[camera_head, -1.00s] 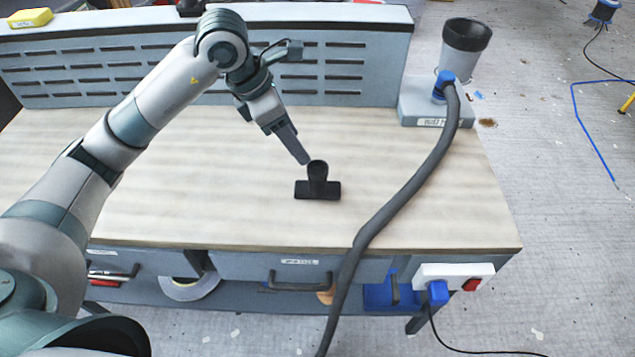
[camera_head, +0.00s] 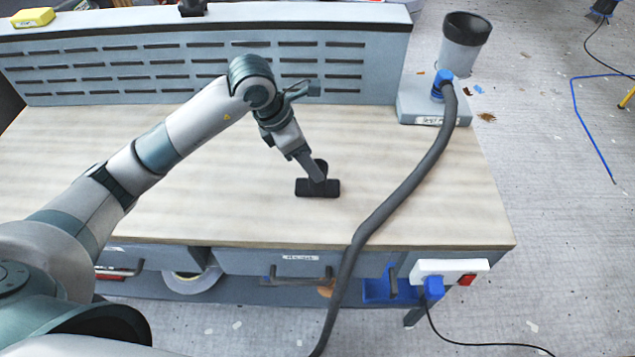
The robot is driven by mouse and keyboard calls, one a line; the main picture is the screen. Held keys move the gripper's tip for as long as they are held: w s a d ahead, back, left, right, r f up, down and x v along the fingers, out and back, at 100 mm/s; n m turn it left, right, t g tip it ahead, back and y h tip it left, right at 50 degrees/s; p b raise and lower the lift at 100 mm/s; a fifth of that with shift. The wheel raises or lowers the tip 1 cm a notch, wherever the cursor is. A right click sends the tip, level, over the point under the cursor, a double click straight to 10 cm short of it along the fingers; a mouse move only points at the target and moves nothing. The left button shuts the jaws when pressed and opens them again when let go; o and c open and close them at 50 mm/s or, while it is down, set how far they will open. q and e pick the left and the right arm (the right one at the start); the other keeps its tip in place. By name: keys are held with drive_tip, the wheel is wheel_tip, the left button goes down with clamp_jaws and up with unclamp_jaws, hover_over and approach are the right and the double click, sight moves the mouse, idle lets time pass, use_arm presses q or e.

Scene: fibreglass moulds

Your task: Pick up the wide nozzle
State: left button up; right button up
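The wide nozzle (camera_head: 329,189) is black, with a flat wide foot and a round upright neck. It stands on the pale wooden bench top (camera_head: 230,205), right of the middle. My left gripper (camera_head: 318,177) points down at it from the upper left. Its fingers overlap the nozzle's neck in the picture and hide part of it. I cannot tell whether the fingers touch the neck or how far apart they are. My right gripper is not in view.
A grey hose (camera_head: 405,195) crosses the bench's right side, from a dust extractor (camera_head: 465,40) at the back right corner over the front edge. A slotted grey back panel (camera_head: 130,65) bounds the rear. The bench's left and middle are clear of objects.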

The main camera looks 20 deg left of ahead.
sight(304, 187)
use_arm(q)
drive_tip(key=p+x, duration=0.2)
drive_tip(key=x, duration=0.1)
drive_tip(key=shift+d+f, duration=0.2)
drive_tip(key=shift+d, duration=0.2)
drive_tip(key=shift+f, duration=0.4)
drive_tip(key=c, duration=1.3)
drive_tip(key=shift+r, duration=0.1)
